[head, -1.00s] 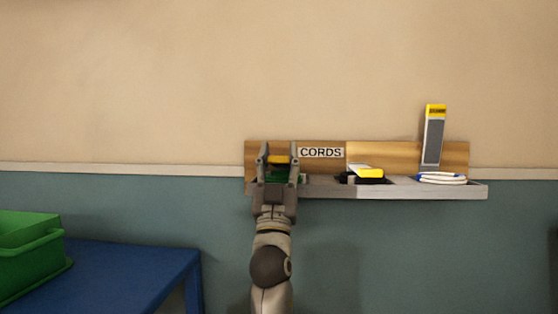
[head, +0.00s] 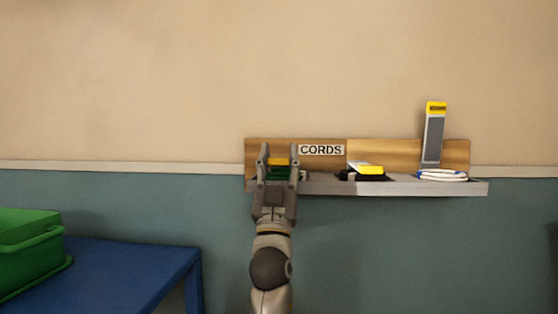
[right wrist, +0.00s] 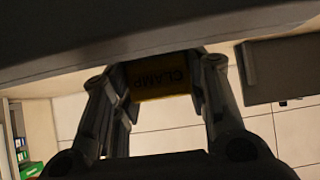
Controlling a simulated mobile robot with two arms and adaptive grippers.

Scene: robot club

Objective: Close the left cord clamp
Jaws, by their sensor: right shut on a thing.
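The left cord clamp (head: 279,161) is at the left end of the wooden wall board, its yellow end between the fingers of my right gripper (head: 278,154). Green cord shows just below the yellow end. In the right wrist view the yellow plate (right wrist: 162,78) reads CLAMP upside down between the fingers. My right gripper is shut on this clamp. The fingers and arm hide most of its lever, so I cannot tell if it is fully down. My left gripper is out of view.
The middle clamp (head: 368,170) lies flat over black cord. The right clamp (head: 433,138) stands upright behind a white and blue cord (head: 442,175). A grey ledge (head: 420,188) runs below. A blue table (head: 130,270) with a green bin (head: 30,258) is at lower left.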

